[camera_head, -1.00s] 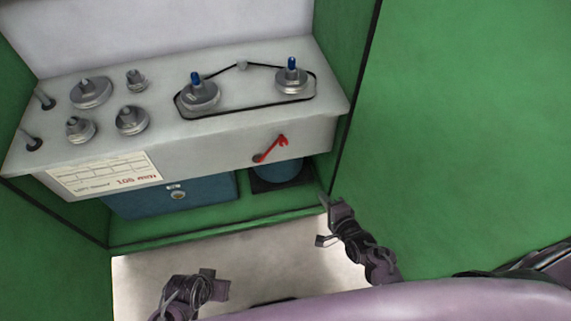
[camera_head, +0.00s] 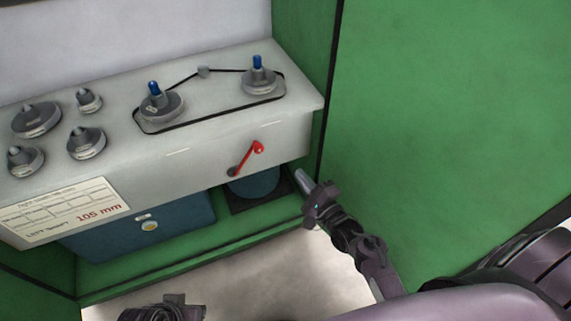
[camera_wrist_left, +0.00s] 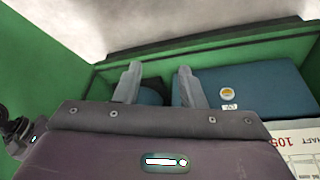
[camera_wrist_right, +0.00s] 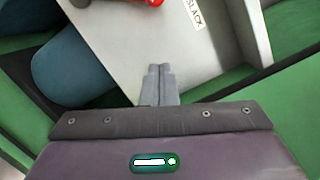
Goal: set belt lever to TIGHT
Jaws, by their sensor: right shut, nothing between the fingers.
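The red belt lever (camera_head: 246,158) is on the front face of the grey machine panel (camera_head: 200,150), its knob up and right of its pivot. Part of the red lever (camera_wrist_right: 140,2) shows at the top edge of the right wrist view, with a SLACK label (camera_wrist_right: 195,12) beside it. A TIGHT label cannot be made out. My right gripper (camera_head: 302,180) is shut and empty, below and right of the lever, apart from it. Its closed fingers (camera_wrist_right: 159,72) point towards the panel. My left gripper (camera_wrist_left: 160,82) is open and empty, low in front of the cabinet.
Two blue-tipped spindles (camera_head: 160,104) with a belt line stand on the panel top, with several grey knobs (camera_head: 86,142) to the left. A blue drawer box (camera_head: 140,225) and a dark blue cylinder (camera_head: 253,185) sit beneath. A green wall (camera_head: 440,110) bounds the right.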

